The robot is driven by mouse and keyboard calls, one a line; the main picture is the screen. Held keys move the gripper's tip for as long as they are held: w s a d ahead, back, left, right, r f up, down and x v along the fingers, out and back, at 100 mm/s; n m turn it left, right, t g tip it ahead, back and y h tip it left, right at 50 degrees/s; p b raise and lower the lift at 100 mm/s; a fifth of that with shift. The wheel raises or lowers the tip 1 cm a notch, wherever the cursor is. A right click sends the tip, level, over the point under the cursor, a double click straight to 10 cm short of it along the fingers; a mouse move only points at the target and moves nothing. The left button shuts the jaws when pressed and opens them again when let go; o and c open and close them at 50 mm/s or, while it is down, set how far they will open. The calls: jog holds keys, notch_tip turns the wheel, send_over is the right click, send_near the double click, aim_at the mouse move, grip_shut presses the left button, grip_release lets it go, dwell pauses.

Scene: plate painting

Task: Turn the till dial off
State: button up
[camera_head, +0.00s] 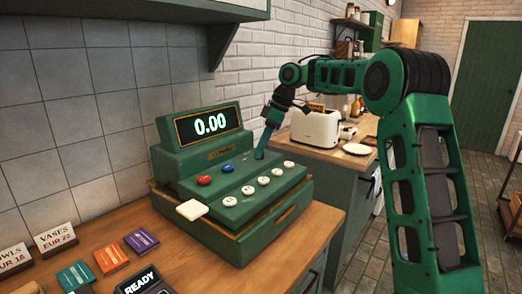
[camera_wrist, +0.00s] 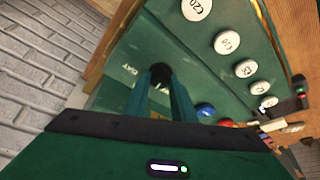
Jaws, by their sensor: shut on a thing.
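The green till (camera_head: 240,205) stands on the wooden counter, its display (camera_head: 209,124) reading 0.00. My gripper (camera_head: 261,154) reaches down to the upper right of its sloped key panel. In the wrist view my gripper (camera_wrist: 163,84) has its two green fingers closed on the small black till dial (camera_wrist: 160,71). Part of the dial is hidden by the fingers. A word is printed on the green panel beside it, hard to read at this angle. In the head view the dial is hidden behind the fingertips.
White round keys (camera_head: 247,190), a red key (camera_head: 204,181) and a blue key (camera_head: 228,168) sit close by on the panel. Price signs (camera_head: 55,238), coloured cards (camera_head: 111,258) and a READY sign (camera_head: 143,283) are at the front left. A toaster (camera_head: 315,127) stands behind.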

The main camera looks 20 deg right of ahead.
jog(key=shift+o, duration=0.2)
jog(key=n, duration=0.2)
jog(key=n+g, duration=0.2)
jog(key=n, duration=0.1)
jog(key=shift+w+d+r+n, duration=0.1)
jog(key=shift+w+d+n, duration=0.2)
jog(key=shift+w, duration=0.05)
jog(key=o, duration=0.9)
jog(key=shift+w, duration=0.1)
jog(key=shift+o, duration=0.6)
jog(key=shift+a+n, duration=0.1)
jog(key=shift+n, duration=0.2)
jog(key=v, duration=1)
jog(key=shift+w+d+r, duration=0.25)
jog(key=shift+w+r, duration=0.05)
